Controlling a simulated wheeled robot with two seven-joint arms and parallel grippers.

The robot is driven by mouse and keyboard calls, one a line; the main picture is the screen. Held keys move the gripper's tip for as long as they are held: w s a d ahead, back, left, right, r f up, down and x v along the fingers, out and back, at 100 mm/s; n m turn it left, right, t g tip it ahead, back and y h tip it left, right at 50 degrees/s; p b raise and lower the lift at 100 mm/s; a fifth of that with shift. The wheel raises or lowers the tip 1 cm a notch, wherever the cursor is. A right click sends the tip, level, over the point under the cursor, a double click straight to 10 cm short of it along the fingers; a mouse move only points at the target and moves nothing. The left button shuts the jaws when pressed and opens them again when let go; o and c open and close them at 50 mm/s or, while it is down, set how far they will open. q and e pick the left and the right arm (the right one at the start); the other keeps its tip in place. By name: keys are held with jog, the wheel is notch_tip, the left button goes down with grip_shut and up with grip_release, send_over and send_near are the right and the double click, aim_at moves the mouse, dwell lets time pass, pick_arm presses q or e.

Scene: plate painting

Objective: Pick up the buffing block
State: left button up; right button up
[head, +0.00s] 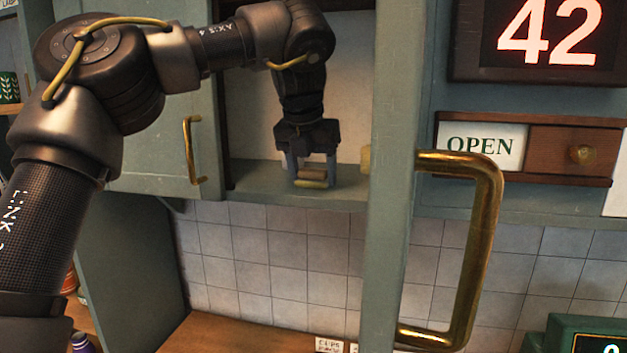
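The buffing block (312,180), a small piece with a brown top and a yellowish underside, is on the shelf of the open wall cupboard, near its front edge. My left gripper (312,168) reaches down into the cupboard from above. Its two fingers are apart, one on each side of the block. The fingers look open, and I cannot make out contact with the block. My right gripper is not in view.
The cupboard's open door (392,200) stands edge-on close in front at right, with a large brass handle (478,240). A closed door (150,150) is at left. A pale yellow piece (366,158) shows beside the open door. A wooden counter (240,333) lies below.

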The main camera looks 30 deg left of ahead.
aim_at(313, 168)
pick_arm(q)
jog(key=shift+a, duration=0.15)
jog(key=c, duration=0.4)
jog(key=shift+o, duration=0.2)
jog(key=shift+s, duration=0.25)
jog(key=shift+s+r, duration=0.15)
jog(key=shift+s, duration=0.05)
jog(key=shift+r, duration=0.2)
jog(key=shift+w+r, duration=0.2)
jog(key=shift+r, duration=0.05)
jog(key=r, duration=0.3)
jog(key=shift+s, duration=0.2)
jog(key=s+d+r, duration=0.3)
jog(key=s+r, duration=0.1)
jog(key=s, duration=0.2)
jog(key=s+d+r, duration=0.2)
jog(key=s+r, duration=0.3)
jog(key=s, duration=0.1)
jog(key=shift+s+d, duration=0.3)
jog(key=shift+d, duration=0.1)
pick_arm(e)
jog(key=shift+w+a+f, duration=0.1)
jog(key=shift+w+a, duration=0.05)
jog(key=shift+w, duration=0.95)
